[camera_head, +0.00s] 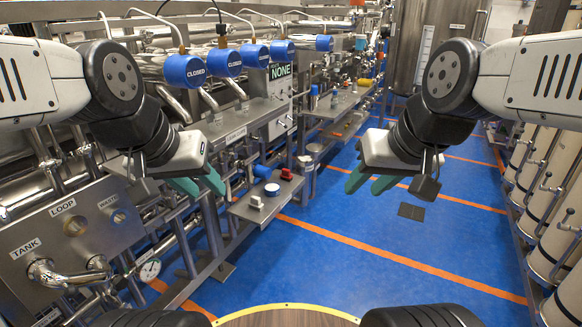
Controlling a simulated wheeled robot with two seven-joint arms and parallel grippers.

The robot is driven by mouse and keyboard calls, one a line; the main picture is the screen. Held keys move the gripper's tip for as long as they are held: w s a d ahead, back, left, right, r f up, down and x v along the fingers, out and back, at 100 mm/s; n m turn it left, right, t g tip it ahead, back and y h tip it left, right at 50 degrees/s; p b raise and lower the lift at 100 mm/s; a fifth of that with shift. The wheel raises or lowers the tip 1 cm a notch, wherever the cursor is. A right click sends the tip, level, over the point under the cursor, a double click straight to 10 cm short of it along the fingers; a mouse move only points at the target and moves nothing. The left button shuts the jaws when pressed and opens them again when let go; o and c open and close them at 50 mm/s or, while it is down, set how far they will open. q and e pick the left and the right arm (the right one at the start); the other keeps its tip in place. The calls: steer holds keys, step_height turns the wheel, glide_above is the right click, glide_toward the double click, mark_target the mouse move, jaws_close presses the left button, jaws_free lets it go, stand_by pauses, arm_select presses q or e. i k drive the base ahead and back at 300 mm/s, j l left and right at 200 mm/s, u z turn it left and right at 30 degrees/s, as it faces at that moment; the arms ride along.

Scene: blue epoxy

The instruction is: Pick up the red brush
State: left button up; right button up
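A small red object (286,174), which looks like the red brush, sits on a steel shelf (248,213) left of the picture's middle. It is too small to make out bristles. My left gripper (208,190) hangs to the left of the shelf and nearer to me, its teal fingers apart and nothing between them. My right gripper (365,188) is over the blue floor, to the right of the shelf, also with teal fingers apart and empty. Both grippers are clear of the red object.
Steel pipes and a valve panel (75,225) fill the left. Cream drums (530,190) line the right. The blue floor (350,235) between is open.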

mark_target(286, 176)
steer(key=u, duration=0.4)
steer(key=i+l+u, duration=0.25)
steer(key=l+u, duration=0.2)
steer(key=l, duration=0.15)
steer(key=i+l+u, duration=0.25)
steer(key=i+l, duration=0.15)
steer(key=l, duration=0.5)
steer(key=i+l+u, duration=0.15)
steer(key=l, duration=0.5)
steer(key=i+l, duration=0.1)
steer(key=l, duration=0.55)
steer(key=i+l+u, duration=0.15)
steer(key=l, duration=0.5)
steer(key=i+l, duration=0.1)
steer(key=l, duration=0.2)
steer(key=i+l, duration=0.1)
steer(key=l, duration=0.25)
steer(key=i, duration=0.35)
